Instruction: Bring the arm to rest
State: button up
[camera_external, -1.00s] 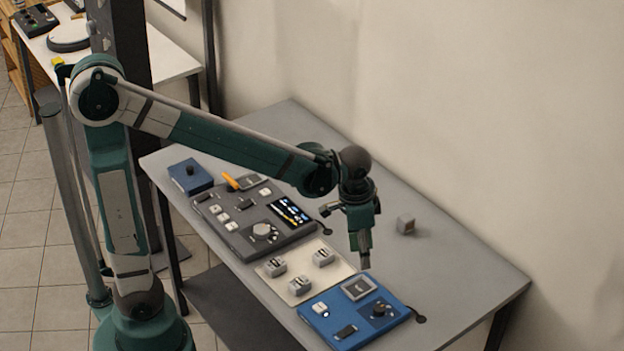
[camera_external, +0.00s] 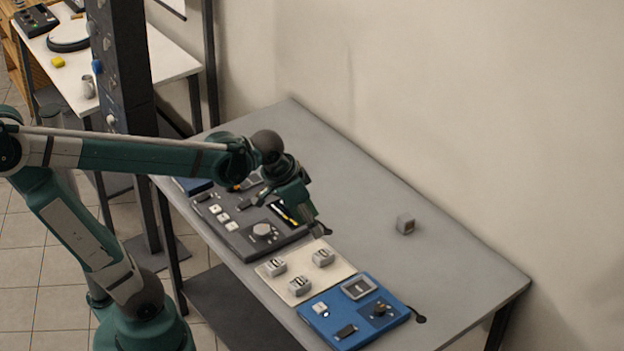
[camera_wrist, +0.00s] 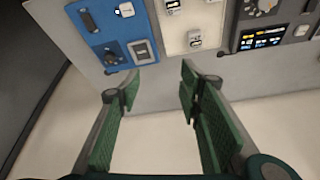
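My arm reaches in from the left in the external view. My gripper (camera_external: 290,219) is above the grey table (camera_external: 350,180), over the right end of the dark control panel (camera_external: 236,230). In the wrist view my gripper (camera_wrist: 162,92) shows its two green fingers spread wide apart, with nothing between them but bare table top. No object is held. The gripper hides part of the dark panel in the external view.
A blue panel (camera_external: 355,312) and a cream board (camera_external: 306,291) with several grey blocks lie at the table's front. A dark column (camera_external: 126,100) rises at the left. The table's back strip is mostly clear.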

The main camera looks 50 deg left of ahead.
jog(key=s+a+n+t, duration=0.2)
jog(key=s+a, duration=0.5)
jog(key=shift+s+a+r+n+t+y, duration=0.15)
jog(key=shift+s+a+n+t+y, duration=0.15)
jog(key=shift+n+y, duration=0.1)
